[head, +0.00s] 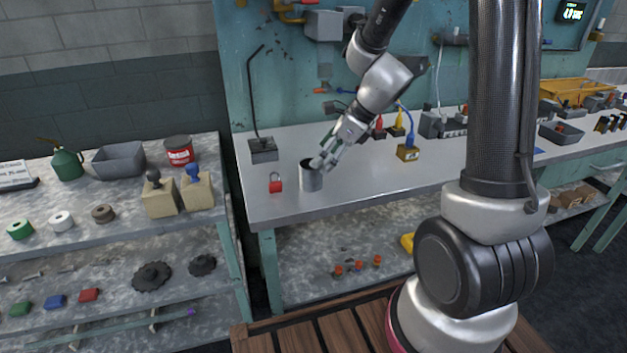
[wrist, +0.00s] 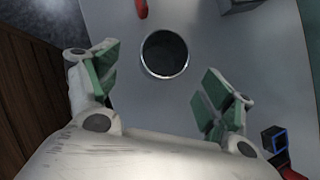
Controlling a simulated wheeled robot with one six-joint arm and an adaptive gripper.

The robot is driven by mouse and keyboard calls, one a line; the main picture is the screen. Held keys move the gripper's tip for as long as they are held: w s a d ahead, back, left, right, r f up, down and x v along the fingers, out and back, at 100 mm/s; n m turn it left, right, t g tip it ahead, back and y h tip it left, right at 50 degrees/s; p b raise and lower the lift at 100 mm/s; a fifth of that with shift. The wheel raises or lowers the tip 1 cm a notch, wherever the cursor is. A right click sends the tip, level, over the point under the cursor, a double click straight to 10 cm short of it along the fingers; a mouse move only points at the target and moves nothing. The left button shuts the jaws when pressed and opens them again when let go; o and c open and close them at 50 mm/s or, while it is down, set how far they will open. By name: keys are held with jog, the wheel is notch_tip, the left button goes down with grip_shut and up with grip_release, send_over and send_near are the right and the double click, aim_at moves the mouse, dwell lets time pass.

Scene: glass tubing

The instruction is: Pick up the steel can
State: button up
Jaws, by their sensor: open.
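The steel can (head: 310,177) stands upright on the grey bench top, near its front left part. Its open dark mouth faces up. In the wrist view the can (wrist: 164,54) lies ahead of the gap between my fingers, with its round rim in full view. My gripper (head: 324,160) is open, with its fingertips close to the can's upper right side in the head view. In the wrist view my gripper (wrist: 158,86) has its green-padded fingers spread wide and nothing between them. I cannot tell whether a finger touches the can.
A red padlock (head: 275,184) sits just left of the can. A dark block with a bent rod (head: 263,150) stands behind it. A yellow box with a blue cable (head: 408,152) is to the right. The bench's front edge (head: 330,211) is close to the can.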

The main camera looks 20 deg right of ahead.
aim_at(311, 172)
jog(key=x, duration=0.7)
jog(key=shift+w+a+f, duration=0.1)
jog(key=shift+w+f, duration=0.15)
jog(key=shift+f, duration=0.1)
jog(key=c, duration=1.2)
